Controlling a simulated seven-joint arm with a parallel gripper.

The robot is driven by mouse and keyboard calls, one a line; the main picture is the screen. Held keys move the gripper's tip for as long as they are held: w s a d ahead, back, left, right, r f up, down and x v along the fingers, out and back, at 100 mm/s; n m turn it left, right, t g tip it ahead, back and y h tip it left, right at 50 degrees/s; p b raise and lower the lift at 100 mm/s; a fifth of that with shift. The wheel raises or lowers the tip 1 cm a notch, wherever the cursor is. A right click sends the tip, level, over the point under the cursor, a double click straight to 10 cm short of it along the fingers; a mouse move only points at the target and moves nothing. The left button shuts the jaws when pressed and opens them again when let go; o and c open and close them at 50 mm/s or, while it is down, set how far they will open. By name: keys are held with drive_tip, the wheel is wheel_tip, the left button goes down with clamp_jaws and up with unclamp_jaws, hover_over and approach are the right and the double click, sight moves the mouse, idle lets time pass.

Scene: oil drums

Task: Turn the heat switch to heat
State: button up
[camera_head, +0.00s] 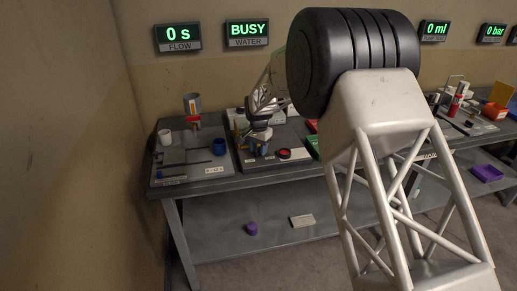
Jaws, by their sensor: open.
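My gripper (258,143) is small in the head view, open over the left-hand part of the bench, pointing down. A black base with a red-topped round part (284,154) sits just right of the gripper. I cannot make out which part is the heat switch or how it is set. My gripper and arm hide some of the bench there.
The grey bench (215,185) runs along the wall. A white cup (165,137), a blue cup (219,147) and a red part under a grey can (193,121) stand left. A purple cup (252,228) and pale box (303,220) are below. The "BUSY WATER" display (247,34) is lit.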

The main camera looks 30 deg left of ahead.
drive_tip(key=shift+r, duration=3.9)
drive_tip(key=s+d+r, duration=0.1)
drive_tip(key=d+r, duration=0.5)
drive_tip(key=d, duration=0.5)
drive_tip(key=d+r, duration=0.6)
drive_tip(key=d, duration=0.5)
drive_tip(key=s+d+r, duration=0.2)
drive_tip(key=s+d, duration=0.1)
drive_tip(key=d, duration=0.4)
drive_tip(key=s+d+r+t, duration=0.1)
drive_tip(key=s+d+r, duration=0.15)
drive_tip(key=d, duration=0.35)
drive_tip(key=s+d+r, duration=0.2)
drive_tip(key=s+d, duration=0.1)
drive_tip(key=d, duration=0.4)
drive_tip(key=s+d+r+t, duration=0.1)
drive_tip(key=s+d, duration=1.3)
drive_tip(key=d, duration=0.1)
drive_tip(key=s+d+f, duration=0.2)
drive_tip(key=s+d, duration=0.3)
drive_tip(key=s, duration=0.4)
drive_tip(key=s+d+f, duration=0.3)
drive_tip(key=s+d, duration=0.2)
drive_tip(key=s, duration=0.4)
drive_tip(key=shift+f+t, duration=0.2)
drive_tip(key=shift+t, duration=0.1)
